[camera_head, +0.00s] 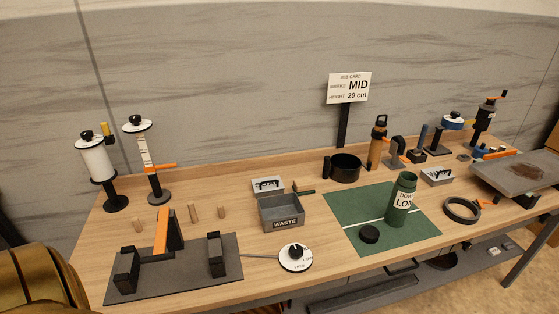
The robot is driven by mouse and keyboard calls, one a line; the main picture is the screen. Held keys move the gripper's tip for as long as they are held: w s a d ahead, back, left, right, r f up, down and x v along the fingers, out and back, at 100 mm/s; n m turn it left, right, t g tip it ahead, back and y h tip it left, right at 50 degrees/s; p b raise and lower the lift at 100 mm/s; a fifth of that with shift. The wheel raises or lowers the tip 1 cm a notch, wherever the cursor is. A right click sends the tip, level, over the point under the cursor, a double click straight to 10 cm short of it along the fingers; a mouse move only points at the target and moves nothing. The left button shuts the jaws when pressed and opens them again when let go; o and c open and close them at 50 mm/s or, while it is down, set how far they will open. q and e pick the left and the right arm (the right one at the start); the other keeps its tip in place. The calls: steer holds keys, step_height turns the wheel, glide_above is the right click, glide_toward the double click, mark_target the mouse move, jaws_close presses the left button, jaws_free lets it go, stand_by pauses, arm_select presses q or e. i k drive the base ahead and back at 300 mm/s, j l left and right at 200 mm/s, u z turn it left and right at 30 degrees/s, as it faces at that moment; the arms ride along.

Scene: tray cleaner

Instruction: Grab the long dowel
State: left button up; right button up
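Short pale wooden dowels stand on the wooden bench at the left, behind the dark grey fixture. The tallest-looking one, taken as the long dowel (193,213), stands upright to the right of the orange upright bar. A shorter dowel (221,211) stands to its right. Neither of my grippers is in view, and nothing touches the long dowel.
The grey fixture (190,278) with black posts and an orange bar (162,230) stands in front of the dowels. A waste bin (282,213), a white dial (296,257) and a green mat (345,208) with a labelled green canister (402,190) lie rightward. Two spool stands are behind left.

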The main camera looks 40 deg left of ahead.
mark_target(193, 214)
steer(key=u, duration=1.9)
